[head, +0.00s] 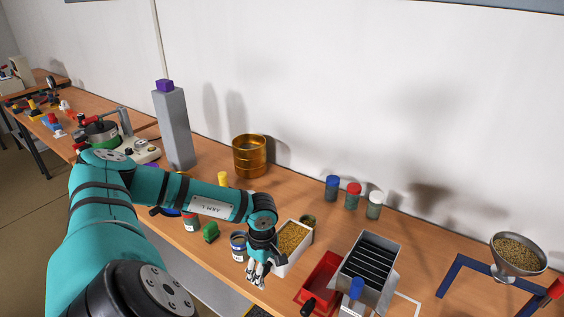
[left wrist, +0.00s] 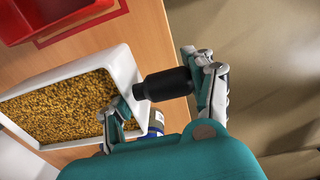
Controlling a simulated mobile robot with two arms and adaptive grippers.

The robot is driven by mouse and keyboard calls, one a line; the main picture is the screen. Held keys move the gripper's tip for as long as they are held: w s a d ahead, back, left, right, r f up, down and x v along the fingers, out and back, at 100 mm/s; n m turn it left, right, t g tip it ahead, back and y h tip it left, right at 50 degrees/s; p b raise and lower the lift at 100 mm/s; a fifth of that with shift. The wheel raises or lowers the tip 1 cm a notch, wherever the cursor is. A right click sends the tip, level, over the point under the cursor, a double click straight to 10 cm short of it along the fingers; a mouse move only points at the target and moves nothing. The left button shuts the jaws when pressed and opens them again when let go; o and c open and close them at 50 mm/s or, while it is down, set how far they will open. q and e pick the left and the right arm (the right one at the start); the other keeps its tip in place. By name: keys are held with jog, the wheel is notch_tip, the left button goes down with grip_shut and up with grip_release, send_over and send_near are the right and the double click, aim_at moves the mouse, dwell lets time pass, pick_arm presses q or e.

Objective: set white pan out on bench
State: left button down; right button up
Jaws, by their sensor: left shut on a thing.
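The white pan (head: 292,267) is a rectangular tray filled with golden-brown granules, near the front edge of the wooden bench (head: 285,205). It also shows in the left wrist view (left wrist: 122,65), with a black handle (left wrist: 162,85) that reaches out past the bench edge. My left gripper (head: 257,279) is at the front of the pan, shut on that handle; its fingers (left wrist: 168,92) are on both sides of it in the left wrist view. The gripper hides the handle in the head view. I cannot tell whether the pan touches the bench. My right gripper is not in view.
A red pan (head: 320,277) and a slotted metal box (head: 370,262) stand right of the white pan. A dark blue-lidded jar (head: 238,245) and a green item (head: 211,232) are to its left. A brass sieve stack (head: 249,156) and several capped jars (head: 353,196) stand behind.

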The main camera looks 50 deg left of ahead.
aim_at(266, 296)
pick_arm(q)
notch_tip(266, 296, down, 4)
jog(key=shift+r+p, duration=0.1)
jog(key=shift+p, duration=0.3)
jog(key=shift+w+f, duration=0.15)
jog(key=shift+f, duration=0.5)
notch_tip(266, 296, down, 2)
jog(key=shift+f+p, duration=0.1)
jog(key=shift+p, duration=0.3)
jog(key=shift+f, duration=0.4)
jog(key=c, duration=0.8)
grip_release()
jog(key=shift+s, duration=0.2)
jog(key=o, duration=0.3)
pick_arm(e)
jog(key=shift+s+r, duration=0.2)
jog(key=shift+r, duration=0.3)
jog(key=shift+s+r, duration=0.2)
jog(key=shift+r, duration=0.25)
pick_arm(q)
jog(key=shift+o, duration=0.2)
